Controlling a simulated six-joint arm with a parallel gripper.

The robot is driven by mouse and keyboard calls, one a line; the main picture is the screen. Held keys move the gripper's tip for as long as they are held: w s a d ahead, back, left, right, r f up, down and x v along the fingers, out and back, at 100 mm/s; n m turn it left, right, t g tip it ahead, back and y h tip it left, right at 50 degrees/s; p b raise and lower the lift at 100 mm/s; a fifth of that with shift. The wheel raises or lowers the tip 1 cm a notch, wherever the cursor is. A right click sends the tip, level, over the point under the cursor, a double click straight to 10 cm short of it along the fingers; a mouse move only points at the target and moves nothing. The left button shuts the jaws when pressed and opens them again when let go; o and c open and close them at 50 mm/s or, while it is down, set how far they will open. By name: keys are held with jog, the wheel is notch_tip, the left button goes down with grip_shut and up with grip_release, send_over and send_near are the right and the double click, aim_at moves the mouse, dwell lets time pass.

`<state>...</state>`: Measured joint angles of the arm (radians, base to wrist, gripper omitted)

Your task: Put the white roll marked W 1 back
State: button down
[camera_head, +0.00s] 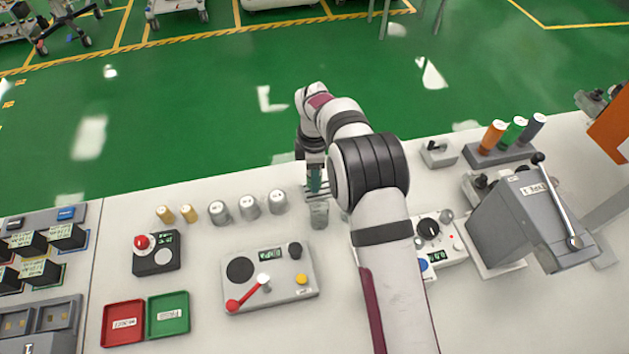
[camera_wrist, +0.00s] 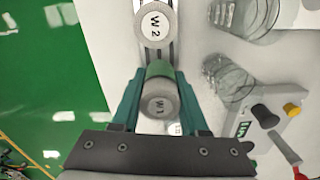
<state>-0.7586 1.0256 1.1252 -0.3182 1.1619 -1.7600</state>
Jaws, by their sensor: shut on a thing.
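The white roll marked W 1 (camera_wrist: 158,106) is between the teal fingers of my gripper (camera_wrist: 158,112) in the wrist view. A white roll marked W 2 (camera_wrist: 154,24) stands on a narrow dark rail just above W 1 in the wrist view. I cannot tell whether W 1 touches the rail or hangs above it. In the head view my gripper (camera_head: 314,182) is at the far table edge, and my arm hides the W 2 roll.
Clear glasses (camera_wrist: 231,75) stand close beside the rail; one also shows in the head view (camera_head: 319,214). A control panel (camera_head: 270,280) with a red lever is nearer, left of my arm. Several jars (camera_head: 248,204) line the back. A rack of coloured cylinders (camera_head: 500,153) stands right.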

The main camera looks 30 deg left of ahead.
jog(key=shift+f, duration=1.2)
jog(key=shift+f, duration=0.1)
jog(key=shift+c, duration=2.1)
grip_release()
